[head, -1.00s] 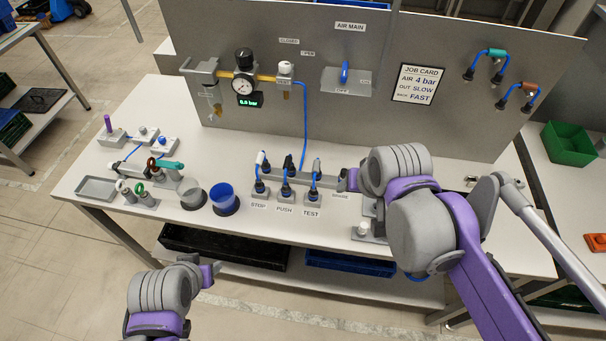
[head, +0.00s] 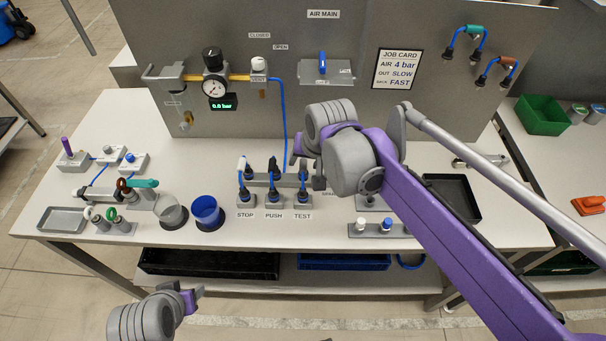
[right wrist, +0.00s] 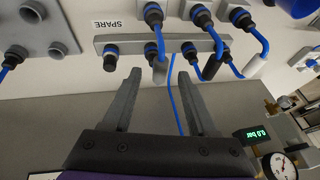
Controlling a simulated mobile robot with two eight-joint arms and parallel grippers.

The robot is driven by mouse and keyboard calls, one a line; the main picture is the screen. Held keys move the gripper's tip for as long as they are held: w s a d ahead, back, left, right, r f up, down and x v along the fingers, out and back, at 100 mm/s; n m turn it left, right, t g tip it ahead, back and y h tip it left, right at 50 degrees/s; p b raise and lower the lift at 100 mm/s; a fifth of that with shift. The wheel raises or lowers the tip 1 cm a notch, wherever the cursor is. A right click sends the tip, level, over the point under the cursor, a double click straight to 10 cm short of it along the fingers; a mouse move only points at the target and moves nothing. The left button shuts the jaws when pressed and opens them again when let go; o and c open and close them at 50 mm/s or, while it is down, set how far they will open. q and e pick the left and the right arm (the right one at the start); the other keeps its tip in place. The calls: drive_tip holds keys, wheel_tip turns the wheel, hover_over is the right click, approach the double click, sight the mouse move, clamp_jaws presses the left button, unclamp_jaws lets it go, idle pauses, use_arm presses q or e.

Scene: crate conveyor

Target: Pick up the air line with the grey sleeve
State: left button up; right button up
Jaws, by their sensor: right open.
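The blue air line with the grey sleeve (right wrist: 160,71) arches between the grey manifold bar and the TEST block. In the head view this air line (head: 303,181) stands at the right end of the row of three. My right gripper (right wrist: 157,84) is open, and the grey sleeve shows between its fingertips in the right wrist view. The sleeve is not gripped. In the head view my right gripper (head: 298,152) is above and behind the TEST line, its fingers partly hidden by my wrist. My left gripper (head: 196,296) is low, in front of the table; its jaws are unclear.
The line with the black sleeve (right wrist: 211,67) and the line with the white sleeve (right wrist: 254,65) stand close beside it. The grey back panel (head: 230,120) rises behind the row. Blue and clear cups (head: 207,212) stand to the left.

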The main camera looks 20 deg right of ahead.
sight(304, 165)
drive_tip(key=x, duration=0.3)
drive_tip(key=shift+f, duration=0.25)
clamp_jaws()
